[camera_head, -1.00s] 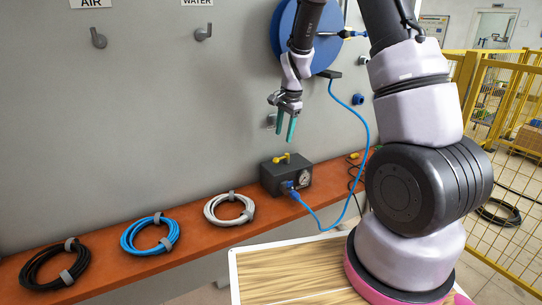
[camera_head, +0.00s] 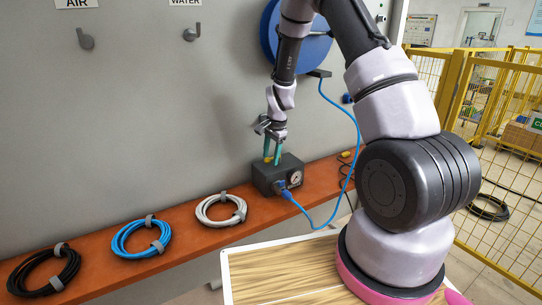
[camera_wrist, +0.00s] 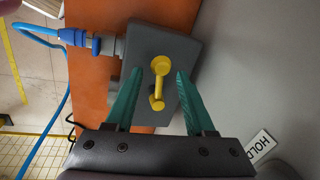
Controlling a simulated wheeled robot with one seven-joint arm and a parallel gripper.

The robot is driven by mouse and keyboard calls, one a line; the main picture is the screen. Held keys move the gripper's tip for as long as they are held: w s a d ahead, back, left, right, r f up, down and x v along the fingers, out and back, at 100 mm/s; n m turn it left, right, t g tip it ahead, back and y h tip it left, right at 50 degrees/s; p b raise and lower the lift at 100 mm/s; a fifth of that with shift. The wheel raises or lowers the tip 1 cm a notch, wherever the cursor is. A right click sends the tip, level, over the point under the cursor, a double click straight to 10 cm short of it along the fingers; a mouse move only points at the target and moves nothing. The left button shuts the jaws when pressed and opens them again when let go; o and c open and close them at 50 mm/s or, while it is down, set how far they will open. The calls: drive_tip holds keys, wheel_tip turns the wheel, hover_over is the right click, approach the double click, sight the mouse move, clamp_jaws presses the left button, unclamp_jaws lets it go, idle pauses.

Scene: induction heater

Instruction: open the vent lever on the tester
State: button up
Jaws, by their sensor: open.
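The tester (camera_head: 279,178) is a dark grey box with a round gauge on the orange shelf. A blue hose joins a blue fitting on it. Its yellow vent lever (camera_wrist: 160,78) shows clearly in the wrist view on the tester's top (camera_wrist: 185,55). In the head view, the lever is mostly hidden by the fingers. My gripper (camera_head: 272,160) is over the tester, pointing down. In the wrist view my gripper (camera_wrist: 157,75) is open, with one green finger on each side of the lever. A gap shows between each finger and the lever.
Coiled white (camera_head: 222,208), blue (camera_head: 141,239) and black (camera_head: 44,272) hoses lie along the orange shelf (camera_head: 185,227) to the left. A blue reel (camera_head: 268,35) hangs on the grey wall above. The blue hose (camera_head: 355,130) loops down to the tester's right.

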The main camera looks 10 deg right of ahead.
clamp_jaws()
